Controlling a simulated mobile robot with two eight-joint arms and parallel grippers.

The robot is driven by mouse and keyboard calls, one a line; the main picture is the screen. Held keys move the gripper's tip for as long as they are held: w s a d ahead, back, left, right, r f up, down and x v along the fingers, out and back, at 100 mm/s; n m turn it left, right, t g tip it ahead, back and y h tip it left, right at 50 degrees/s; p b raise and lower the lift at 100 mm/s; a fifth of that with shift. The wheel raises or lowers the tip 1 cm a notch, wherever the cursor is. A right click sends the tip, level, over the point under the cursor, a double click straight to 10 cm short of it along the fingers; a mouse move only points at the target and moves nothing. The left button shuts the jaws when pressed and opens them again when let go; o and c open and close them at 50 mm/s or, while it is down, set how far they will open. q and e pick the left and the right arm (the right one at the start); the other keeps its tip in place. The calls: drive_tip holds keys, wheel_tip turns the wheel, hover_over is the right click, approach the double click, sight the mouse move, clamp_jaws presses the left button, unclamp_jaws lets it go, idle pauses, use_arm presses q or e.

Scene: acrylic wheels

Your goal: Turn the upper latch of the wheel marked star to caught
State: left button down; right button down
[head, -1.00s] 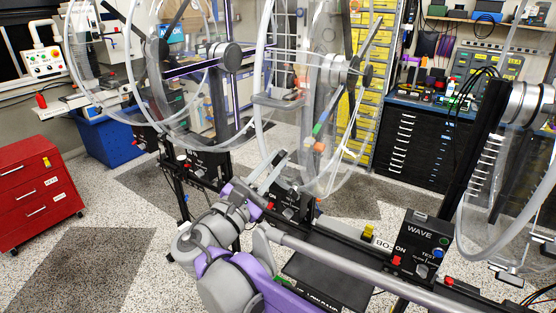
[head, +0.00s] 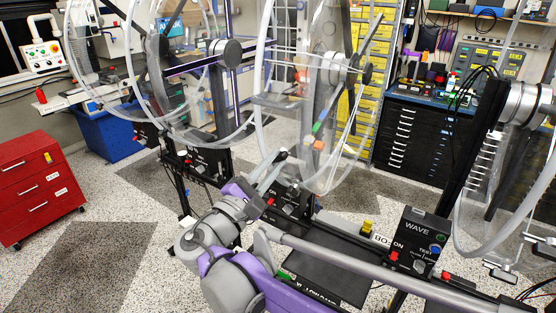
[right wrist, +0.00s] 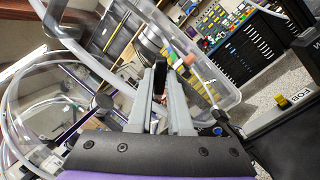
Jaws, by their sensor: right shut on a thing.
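My right gripper (head: 275,172) reaches up to the lower left rim of the middle clear acrylic wheel (head: 318,110). In the right wrist view its two grey fingers (right wrist: 168,95) are close together around a small dark part (right wrist: 159,78), which looks like a latch piece; most of it is hidden between the fingers. The wheel's clear wall and pale rim (right wrist: 92,62) stand just beyond. I cannot make out a star mark, or which latch position the part is in. My left gripper is not in view.
A black control box (head: 288,200) stands below the middle wheel. A box marked WAVE (head: 416,240) stands on the rail to the right, near another wheel (head: 500,200). More clear wheels (head: 150,70) stand at left. A red drawer cabinet (head: 38,188) stands on the floor.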

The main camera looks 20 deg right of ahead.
drive_tip(key=shift+m, duration=1.4)
drive_tip(key=m, duration=0.3)
drive_tip(key=shift+m, duration=0.4)
drive_tip(key=c, duration=1.3)
unclamp_jaws()
drive_tip(key=o, duration=0.6)
drive_tip(key=shift+b+v, duration=0.45)
drive_tip(key=shift+v, duration=3.15)
